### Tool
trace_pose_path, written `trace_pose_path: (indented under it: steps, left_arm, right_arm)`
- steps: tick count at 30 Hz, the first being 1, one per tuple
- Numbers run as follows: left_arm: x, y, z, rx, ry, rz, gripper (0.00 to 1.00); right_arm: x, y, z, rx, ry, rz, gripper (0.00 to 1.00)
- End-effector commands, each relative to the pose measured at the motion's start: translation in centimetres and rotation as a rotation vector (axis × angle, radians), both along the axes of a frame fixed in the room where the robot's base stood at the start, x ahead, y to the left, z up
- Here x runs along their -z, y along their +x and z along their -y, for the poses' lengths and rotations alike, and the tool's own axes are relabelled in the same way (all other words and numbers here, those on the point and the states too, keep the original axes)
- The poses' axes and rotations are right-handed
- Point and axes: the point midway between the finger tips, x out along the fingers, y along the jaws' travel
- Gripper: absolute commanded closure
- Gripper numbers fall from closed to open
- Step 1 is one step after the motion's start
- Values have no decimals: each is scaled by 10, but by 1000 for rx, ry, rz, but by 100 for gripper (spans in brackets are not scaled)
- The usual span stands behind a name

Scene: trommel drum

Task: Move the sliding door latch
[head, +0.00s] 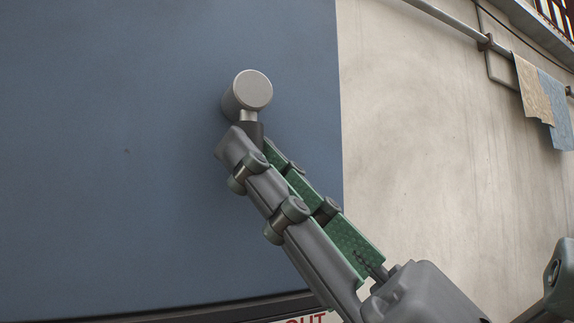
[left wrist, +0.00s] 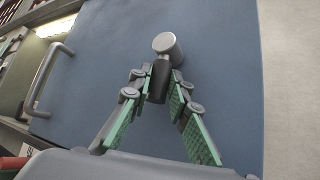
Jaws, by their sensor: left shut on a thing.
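The latch (head: 250,92) is a light grey round knob with a short neck and a dark handle below it, on a blue door panel (head: 120,150). It also shows in the left wrist view (left wrist: 168,46), where the dark handle hangs down between the fingers. My left gripper (head: 252,144) comes up from the lower right and is shut on the dark handle. In the left wrist view its fingertips (left wrist: 161,80) sit on both sides of the handle, just below the knob. In the head view the fingers hide most of the handle.
A pale wall (head: 430,150) lies right of the panel's edge. A pipe (head: 450,22) with hanging cloths (head: 535,92) runs along its top. The left wrist view shows a grey bar handle (left wrist: 46,80) at the left. The panel around the knob is clear.

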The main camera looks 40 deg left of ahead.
Motion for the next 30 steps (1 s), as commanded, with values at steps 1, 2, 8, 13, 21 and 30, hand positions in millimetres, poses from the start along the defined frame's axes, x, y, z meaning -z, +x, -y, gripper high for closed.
trace_pose_path:
  steps: [1,2,8,13,21,30]
  left_arm:
    - [1,-1,-1,-1,-5,3,100]
    - [1,-2,-1,-1,-7,6,100]
    - [2,-4,-2,-4,-10,12,100]
    - [2,-4,-3,-5,-10,11,100]
    - [1,-4,-2,-4,-8,12,76]
    - [7,-3,6,-2,-5,12,76]
  right_arm:
    - [1,-1,0,-1,0,0,73]
    - [2,-1,0,-1,0,1,73]
    - [3,-3,0,-2,0,-1,73]
    - [3,-3,0,-2,0,-2,73]
    - [3,-3,0,-2,0,-2,73]
    - [2,-1,-1,-1,0,0,73]
